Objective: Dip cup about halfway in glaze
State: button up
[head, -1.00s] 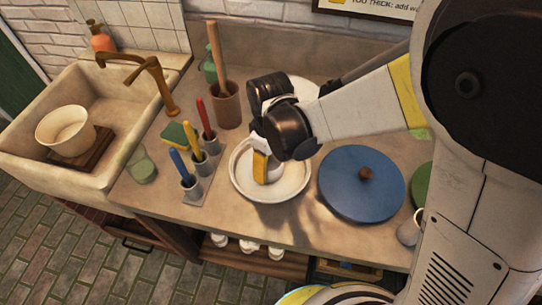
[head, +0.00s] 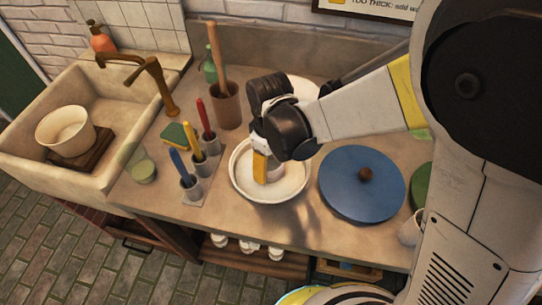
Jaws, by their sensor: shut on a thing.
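A round white basin of pale glaze (head: 297,190) stands on the counter, its rim partly covered by my arm. My gripper (head: 262,178), with a yellow finger showing, points down into this basin. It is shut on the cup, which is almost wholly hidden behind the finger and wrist. I cannot tell how deep the cup sits in the glaze.
A blue lid with a knob (head: 350,190) lies close to the right, and a green lid (head: 422,184) is partly behind my arm. Pots with coloured-handled tools (head: 190,187) stand to the left. The sink (head: 25,170) holds a cream bowl (head: 66,130). A grey mug (head: 411,230) stands near the right front.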

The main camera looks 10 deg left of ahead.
notch_tip(320, 180, up, 6)
jog(key=p, duration=0.4)
dwell(0.5)
dwell(3.9)
notch_tip(320, 180, up, 7)
jog(key=p, duration=0.5)
jog(key=shift+r+p, duration=0.15)
jog(key=shift+p, duration=0.25)
jog(key=shift+s, duration=0.1)
